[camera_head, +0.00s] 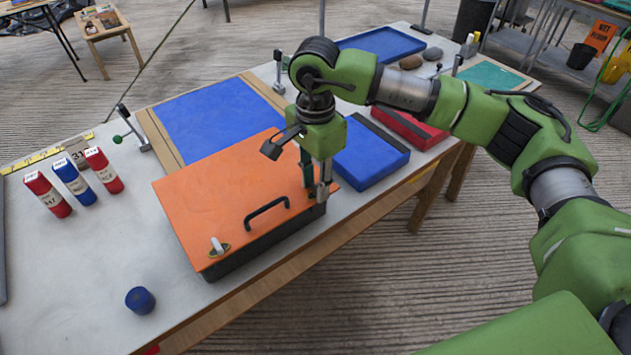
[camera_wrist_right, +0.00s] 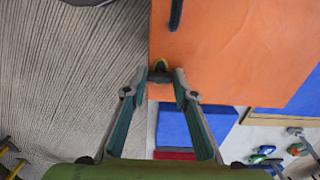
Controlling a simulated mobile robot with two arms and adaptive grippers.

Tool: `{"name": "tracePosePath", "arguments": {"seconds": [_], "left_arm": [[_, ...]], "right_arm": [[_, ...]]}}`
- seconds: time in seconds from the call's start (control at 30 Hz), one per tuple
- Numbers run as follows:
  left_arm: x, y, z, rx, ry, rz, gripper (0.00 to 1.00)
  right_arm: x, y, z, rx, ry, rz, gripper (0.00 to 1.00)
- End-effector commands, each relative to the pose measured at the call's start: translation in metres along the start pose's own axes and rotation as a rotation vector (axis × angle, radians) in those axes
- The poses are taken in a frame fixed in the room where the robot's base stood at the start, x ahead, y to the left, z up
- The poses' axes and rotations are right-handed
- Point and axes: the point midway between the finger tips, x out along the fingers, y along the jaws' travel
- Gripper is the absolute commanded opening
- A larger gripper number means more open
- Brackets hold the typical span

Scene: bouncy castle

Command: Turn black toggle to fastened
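The orange-lidded box (camera_head: 215,190) stands on the table with a black handle (camera_head: 266,212) near its front edge. In the right wrist view, the black toggle (camera_wrist_right: 160,76) sits at the lid's edge (camera_wrist_right: 230,45) with a bit of yellow at its base. My right gripper (camera_head: 316,190) points down at the box's right front corner and mostly hides this toggle in the head view. In the wrist view its fingertips (camera_wrist_right: 160,82) are drawn in on either side of the toggle and appear to touch it. My left gripper is not in view.
A white toggle (camera_head: 217,246) is on the lid's front left corner. A blue case (camera_head: 370,152) lies right of the box, with a red case (camera_head: 412,127) beyond.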

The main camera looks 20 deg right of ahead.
Motion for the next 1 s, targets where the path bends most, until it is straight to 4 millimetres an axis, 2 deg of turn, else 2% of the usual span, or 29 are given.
{"name": "tracePosePath", "arguments": {"seconds": [0.37, 0.47, 0.57, 0.8, 1.0], "left_arm": [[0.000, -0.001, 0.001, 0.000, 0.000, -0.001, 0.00], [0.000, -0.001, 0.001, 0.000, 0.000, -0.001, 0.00], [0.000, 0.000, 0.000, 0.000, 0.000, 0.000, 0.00], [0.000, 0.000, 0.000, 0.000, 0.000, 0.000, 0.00], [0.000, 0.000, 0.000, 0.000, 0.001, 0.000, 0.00]], "right_arm": [[-0.001, 0.000, 0.000, 0.001, 0.000, -0.001, 0.40], [-0.006, -0.001, 0.000, 0.001, 0.000, -0.002, 0.40], [-0.020, -0.001, 0.000, 0.001, 0.000, -0.005, 0.40], [-0.072, -0.001, 0.000, 0.001, 0.001, -0.006, 0.40], [-0.106, -0.001, 0.000, 0.001, 0.000, -0.003, 0.40]]}}
